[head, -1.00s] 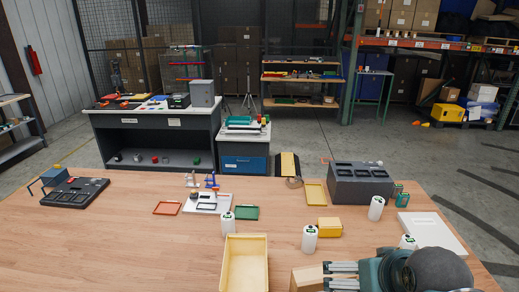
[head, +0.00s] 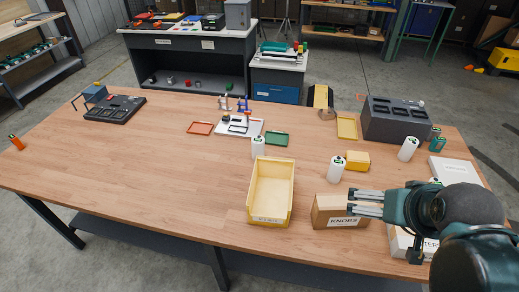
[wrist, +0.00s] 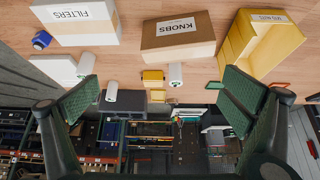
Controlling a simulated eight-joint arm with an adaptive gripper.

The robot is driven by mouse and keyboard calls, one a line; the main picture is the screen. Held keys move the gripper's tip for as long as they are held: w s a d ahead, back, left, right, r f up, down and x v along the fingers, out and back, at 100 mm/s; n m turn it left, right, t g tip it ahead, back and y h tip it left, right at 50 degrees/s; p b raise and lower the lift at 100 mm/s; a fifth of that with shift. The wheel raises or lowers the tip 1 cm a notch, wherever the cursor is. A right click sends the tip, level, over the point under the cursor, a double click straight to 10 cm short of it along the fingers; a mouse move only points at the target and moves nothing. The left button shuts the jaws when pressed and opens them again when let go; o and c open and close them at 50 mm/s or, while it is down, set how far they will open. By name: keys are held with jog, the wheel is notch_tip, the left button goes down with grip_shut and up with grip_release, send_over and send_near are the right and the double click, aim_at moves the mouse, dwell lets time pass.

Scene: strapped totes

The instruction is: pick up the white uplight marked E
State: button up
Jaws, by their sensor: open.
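Several white cylinders stand on the wooden table, and I cannot read a letter on any of them, so I cannot tell which uplight is marked E. In the head view one white cylinder (head: 258,148) is behind the yellow bin, another (head: 336,170) is left of the small yellow box, and a third (head: 408,149) is by the dark grey block. A fourth is mostly hidden behind my arm.
The yellow bin (head: 271,218) and the KNOBS carton (head: 330,210) stand at the table's front edge. A small yellow box (head: 357,161), the dark grey block (head: 390,124) and a white flat box (head: 455,171) are close by. The table's left half (head: 120,165) is mostly clear.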

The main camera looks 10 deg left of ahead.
aim_at(259, 140)
jog(key=c, duration=1.6)
jog(key=shift+w+r, duration=0.1)
jog(key=w+a+r+n+g+p, duration=0.25)
jog(key=w+a+n, duration=0.25)
jog(key=w+a, duration=0.5)
jog(key=w+a+r+n+g+p, duration=0.25)
jog(key=w+a+n, duration=0.3)
jog(key=w, duration=0.95)
jog(key=w+a+f+n+p, duration=0.1)
jog(key=w+a+f+n, duration=0.2)
jog(key=a+f, duration=0.4)
jog(key=w+a+f+n+g+p, duration=0.1)
jog(key=w+a+f+n+p, duration=0.1)
jog(key=w+a+f, duration=0.4)
jog(key=w+a+f+n+g+p, duration=0.1)
jog(key=w+a+f+n, duration=0.3)
jog(key=a+f, duration=0.4)
jog(key=shift+w+a+p, duration=0.2)
jog(key=shift+w+a, duration=0.05)
jog(key=shift+a, duration=0.75)
jog(key=shift+w+a+p, duration=0.2)
jog(key=shift+a, duration=0.75)
jog(key=shift+a+f, duration=0.15)
jog(key=shift+f, duration=0.1)
